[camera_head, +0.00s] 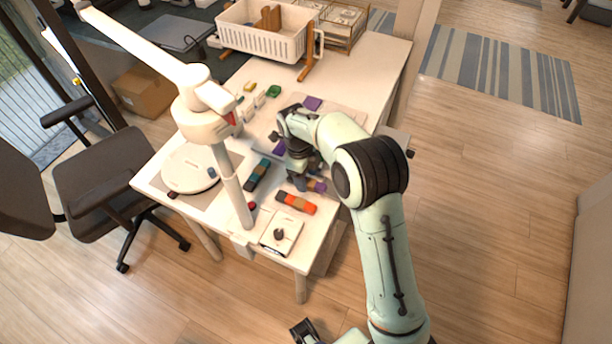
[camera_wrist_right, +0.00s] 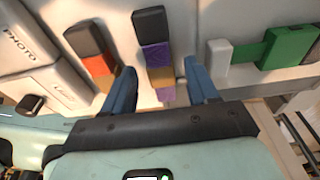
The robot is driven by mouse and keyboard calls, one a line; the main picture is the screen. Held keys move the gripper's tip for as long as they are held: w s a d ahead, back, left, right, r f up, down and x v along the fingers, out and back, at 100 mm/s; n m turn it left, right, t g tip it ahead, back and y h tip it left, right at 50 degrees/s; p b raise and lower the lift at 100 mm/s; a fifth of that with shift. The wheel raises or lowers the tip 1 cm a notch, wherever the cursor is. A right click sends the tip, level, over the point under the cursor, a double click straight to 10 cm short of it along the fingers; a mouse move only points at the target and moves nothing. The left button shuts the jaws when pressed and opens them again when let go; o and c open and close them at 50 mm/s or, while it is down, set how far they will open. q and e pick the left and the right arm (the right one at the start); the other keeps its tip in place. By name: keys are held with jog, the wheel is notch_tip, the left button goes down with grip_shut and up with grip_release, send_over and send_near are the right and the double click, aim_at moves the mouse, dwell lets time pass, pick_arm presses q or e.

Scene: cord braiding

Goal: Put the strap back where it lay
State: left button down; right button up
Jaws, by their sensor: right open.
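My right gripper (camera_wrist_right: 162,88) is open, its two blue fingers apart. A strap with a dark end block, a purple part and a tan part (camera_wrist_right: 156,56) lies between and beyond the fingertips in the right wrist view. Whether a finger touches it cannot be told. In the head view the right gripper (camera_head: 298,163) is low over the table, and a purple and tan piece (camera_head: 316,185) shows beside it. An orange strap with a dark end (camera_wrist_right: 97,64) lies left of the fingers; it also shows in the head view (camera_head: 296,202). My left gripper (camera_head: 304,331) shows partly at the bottom edge.
A green strap with a white end (camera_wrist_right: 285,46) lies right of the fingers. A teal and black strap (camera_head: 257,175), a round white base (camera_head: 188,168) and a small white box (camera_head: 281,233) are on the table. A lamp post (camera_head: 231,187) stands left of my arm. A white basket (camera_head: 262,40) stands behind.

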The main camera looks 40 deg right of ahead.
notch_tip(320, 180, up, 12)
jog(key=w+p, duration=0.1)
jog(key=shift+w+a+p, duration=0.3)
jog(key=shift+a+p, duration=0.05)
jog(key=shift+a, duration=0.05)
dwell(0.3)
